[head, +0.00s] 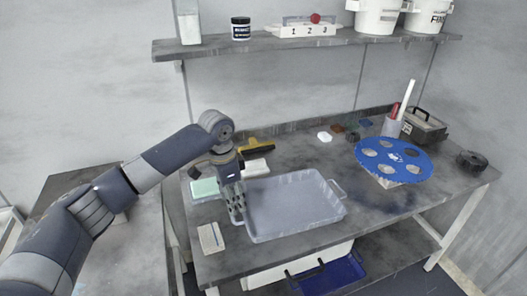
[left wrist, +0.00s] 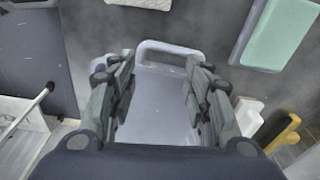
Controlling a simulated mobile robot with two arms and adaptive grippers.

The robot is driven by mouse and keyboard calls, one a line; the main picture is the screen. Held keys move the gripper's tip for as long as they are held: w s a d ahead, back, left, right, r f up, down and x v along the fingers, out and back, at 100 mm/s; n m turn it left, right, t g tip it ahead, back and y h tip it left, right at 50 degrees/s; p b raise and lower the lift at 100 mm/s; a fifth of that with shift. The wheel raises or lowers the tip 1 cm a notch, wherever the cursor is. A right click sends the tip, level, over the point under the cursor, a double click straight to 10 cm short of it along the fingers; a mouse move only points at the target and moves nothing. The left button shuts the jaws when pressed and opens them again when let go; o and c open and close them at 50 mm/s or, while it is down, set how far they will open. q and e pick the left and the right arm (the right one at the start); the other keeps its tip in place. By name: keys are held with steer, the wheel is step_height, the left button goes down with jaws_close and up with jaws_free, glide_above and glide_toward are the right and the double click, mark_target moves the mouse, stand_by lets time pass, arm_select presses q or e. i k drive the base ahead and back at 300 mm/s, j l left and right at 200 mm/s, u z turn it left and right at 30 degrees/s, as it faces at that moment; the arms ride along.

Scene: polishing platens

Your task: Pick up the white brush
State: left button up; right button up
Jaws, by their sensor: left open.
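No item can be told for certain as the white brush. A long white stick (head: 408,101), perhaps its handle, stands tilted in a grey cup (head: 390,127) at the bench's right. A small white piece (head: 324,136) lies at the back middle, and a white block (head: 257,167) lies behind the tray. My left gripper (head: 238,213) points down at the left end of the grey tray (head: 300,205). In the left wrist view my left gripper (left wrist: 157,80) is open and empty, with the tray's handle (left wrist: 170,46) between and beyond its fingers. My right gripper is out of view.
A blue disc with holes (head: 396,158) lies at the right. A green block (head: 204,188), a pale pad (head: 211,238) and a yellow-black tool (head: 258,147) lie around the tray. A shelf (head: 230,46) hangs above the bench.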

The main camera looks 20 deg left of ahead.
mark_target(255, 169)
steer(key=i, duration=0.85)
